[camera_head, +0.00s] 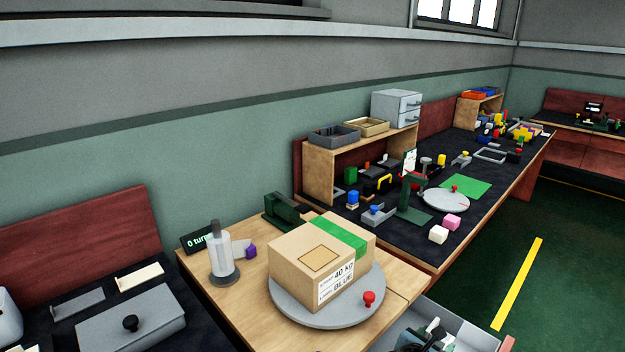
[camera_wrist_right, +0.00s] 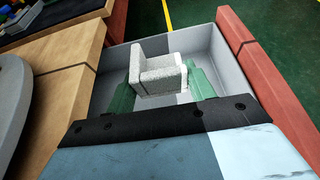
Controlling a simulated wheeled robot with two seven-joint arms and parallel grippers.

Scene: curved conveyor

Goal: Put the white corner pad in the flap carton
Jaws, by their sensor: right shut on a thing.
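The white corner pad (camera_wrist_right: 160,82) is a speckled, angled block in the right wrist view. My right gripper (camera_wrist_right: 169,88) is shut on it, with a green finger on each side. The pad is inside or just over a grey bin (camera_wrist_right: 108,78); I cannot tell whether it touches the floor. In the head view the right gripper (camera_head: 428,336) shows dark at the bottom edge. A cardboard carton (camera_head: 290,277) with green tape and a label stands on a grey turntable (camera_head: 318,322); its top looks closed. My left gripper is not in view.
A red knob (camera_head: 369,298) stands on the turntable's front rim. A clear cylinder (camera_head: 219,252) and a green device (camera_head: 285,212) stand beside the carton. A dark bench (camera_head: 420,232) behind holds many small parts. A red wall (camera_wrist_right: 262,75) borders the bin on the right.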

